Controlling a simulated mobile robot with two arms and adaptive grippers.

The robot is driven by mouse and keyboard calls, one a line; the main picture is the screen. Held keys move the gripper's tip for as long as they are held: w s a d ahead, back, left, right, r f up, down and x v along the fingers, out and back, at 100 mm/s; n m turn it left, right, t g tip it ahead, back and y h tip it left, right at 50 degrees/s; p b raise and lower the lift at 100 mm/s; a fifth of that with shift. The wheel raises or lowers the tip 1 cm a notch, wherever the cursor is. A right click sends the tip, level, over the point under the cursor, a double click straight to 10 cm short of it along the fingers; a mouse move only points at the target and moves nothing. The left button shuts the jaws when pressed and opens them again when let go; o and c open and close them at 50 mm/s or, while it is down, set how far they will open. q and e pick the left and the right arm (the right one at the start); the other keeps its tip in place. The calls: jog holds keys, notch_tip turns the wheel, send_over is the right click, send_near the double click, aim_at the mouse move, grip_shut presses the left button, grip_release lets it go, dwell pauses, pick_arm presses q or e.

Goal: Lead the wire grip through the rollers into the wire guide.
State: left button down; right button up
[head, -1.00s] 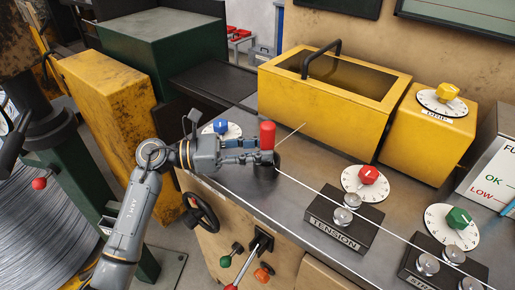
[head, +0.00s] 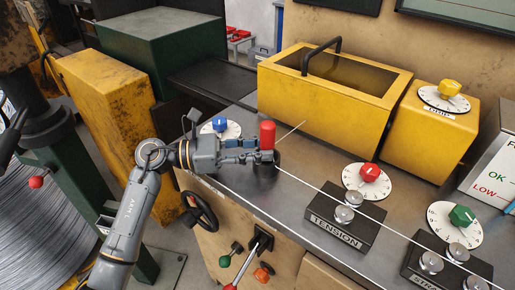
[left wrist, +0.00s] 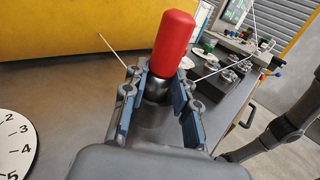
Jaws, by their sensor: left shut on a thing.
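The red wire grip (head: 267,134) stands upright at the left part of the steel bench. My left gripper (head: 254,152) is shut on it below the red handle; in the left wrist view the handle (left wrist: 174,40) rises between the fingers over a metal collar (left wrist: 157,86). A dark round piece (head: 265,170) shows under the grip; I cannot tell whether it is the wire guide. A pale wire (head: 315,184) runs from the grip to the right, past the tension rollers (head: 347,206) and on to the rollers at the lower right (head: 444,258). My right gripper is not in view.
A yellow box with a black handle (head: 328,105) stands behind the grip. Dials with blue (head: 220,124), red (head: 369,173), green (head: 461,215) and yellow knobs (head: 449,88) sit around. A thin rod (head: 291,130) sticks out behind the grip. Levers and a handwheel (head: 201,211) are in front.

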pick_arm(q)
jog(key=shift+a+f+b, duration=0.1)
jog(key=shift+f+b, duration=0.05)
jog(key=shift+b, duration=0.3)
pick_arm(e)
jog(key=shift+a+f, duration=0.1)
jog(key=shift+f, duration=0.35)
pick_arm(q)
jog(key=c, duration=1)
grip_release()
jog(key=shift+o, duration=0.2)
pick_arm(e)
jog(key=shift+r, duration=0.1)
pick_arm(q)
jog(key=shift+r+p, duration=1.2)
jog(key=shift+r, duration=1)
jog(key=shift+r+p, duration=0.75)
jog(key=shift+r, duration=1.05)
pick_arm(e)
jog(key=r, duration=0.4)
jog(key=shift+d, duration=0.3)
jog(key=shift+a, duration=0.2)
